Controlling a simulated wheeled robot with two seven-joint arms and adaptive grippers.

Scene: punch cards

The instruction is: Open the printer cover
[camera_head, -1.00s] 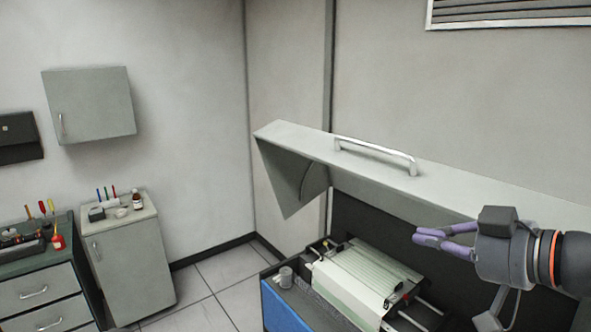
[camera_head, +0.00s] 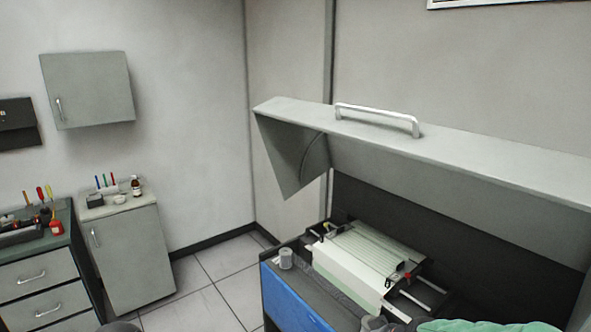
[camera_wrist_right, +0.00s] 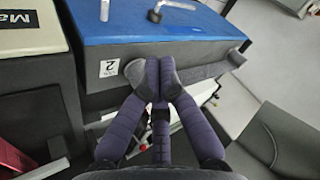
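The printer cover (camera_head: 470,158) is a grey hood with a metal handle (camera_head: 375,116) along its upper front edge. It stands raised in the head view, above the printer's dark interior. The printer mechanism (camera_head: 362,252), with pale striped paper, lies exposed beneath it. My right gripper (camera_wrist_right: 152,78) shows in the right wrist view, its purple fingers drawn together at the tips with nothing between them. It is in front of a dark panel marked 2, below a blue surface, and apart from the cover handle. My left gripper is not in view.
The blue front panel (camera_head: 292,300) and a grey cup (camera_head: 285,257) are at the printer's near left. A low cabinet (camera_head: 128,255) and a drawer unit (camera_head: 45,285) stand at the left. A wall cabinet (camera_head: 88,90) hangs above. Floor between cabinet and printer is clear.

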